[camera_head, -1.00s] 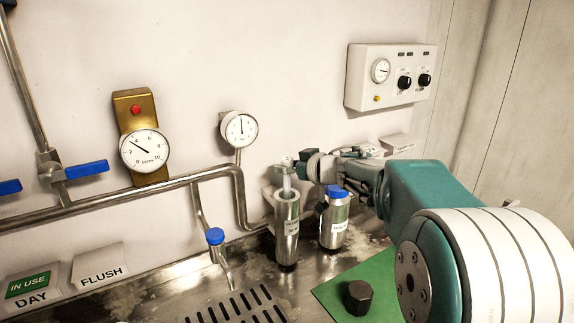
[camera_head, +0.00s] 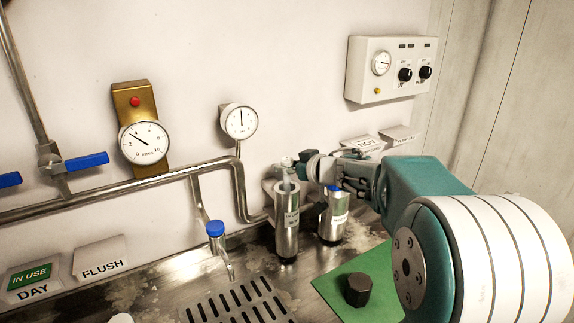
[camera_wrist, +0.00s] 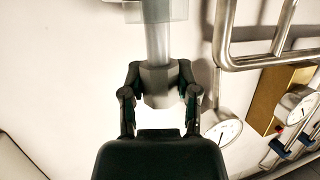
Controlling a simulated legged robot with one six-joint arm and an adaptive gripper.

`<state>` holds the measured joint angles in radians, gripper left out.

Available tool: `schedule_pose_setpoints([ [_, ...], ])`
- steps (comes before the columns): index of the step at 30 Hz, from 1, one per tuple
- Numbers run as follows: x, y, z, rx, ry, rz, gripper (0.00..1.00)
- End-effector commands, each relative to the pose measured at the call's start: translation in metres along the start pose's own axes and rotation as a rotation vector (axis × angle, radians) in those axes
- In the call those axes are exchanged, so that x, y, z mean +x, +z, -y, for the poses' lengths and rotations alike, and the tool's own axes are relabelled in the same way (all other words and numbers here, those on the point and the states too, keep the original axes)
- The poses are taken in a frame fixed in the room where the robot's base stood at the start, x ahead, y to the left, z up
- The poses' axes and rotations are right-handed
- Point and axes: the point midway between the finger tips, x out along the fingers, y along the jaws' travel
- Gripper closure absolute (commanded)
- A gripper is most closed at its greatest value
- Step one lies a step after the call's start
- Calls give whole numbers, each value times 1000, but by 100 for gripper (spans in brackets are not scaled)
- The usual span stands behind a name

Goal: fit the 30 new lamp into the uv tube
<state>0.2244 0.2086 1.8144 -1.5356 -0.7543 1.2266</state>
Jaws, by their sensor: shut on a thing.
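The new lamp is a slim pale rod (camera_head: 286,173), roughly upright at the mouth of the steel uv tube (camera_head: 288,228). Its lower end meets or enters the tube mouth; how deep I cannot tell. My gripper (camera_head: 298,162) reaches in from the right, above the tube, and is shut on the lamp's upper end. In the wrist view, the two fingers of my gripper (camera_wrist: 160,96) close on the grey end of the lamp (camera_wrist: 158,78). The lamp's pale rod runs up from there toward a clear, translucent piece at the top edge.
A second steel canister (camera_head: 334,218) with a blue top stands close right of the tube, under my arm. A green mat (camera_head: 335,290) with a dark hexagonal cap (camera_head: 359,290) lies in front. Pipes and a gauge (camera_head: 239,121) are behind left. A drain grille (camera_head: 238,302) is front left.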

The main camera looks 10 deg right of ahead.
Motion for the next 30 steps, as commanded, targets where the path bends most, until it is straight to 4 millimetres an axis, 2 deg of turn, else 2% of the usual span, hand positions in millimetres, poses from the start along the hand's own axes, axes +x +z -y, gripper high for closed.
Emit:
schedule_pose_setpoints([
  [30, 6, 21, 0, 0, 0, 0, 94],
])
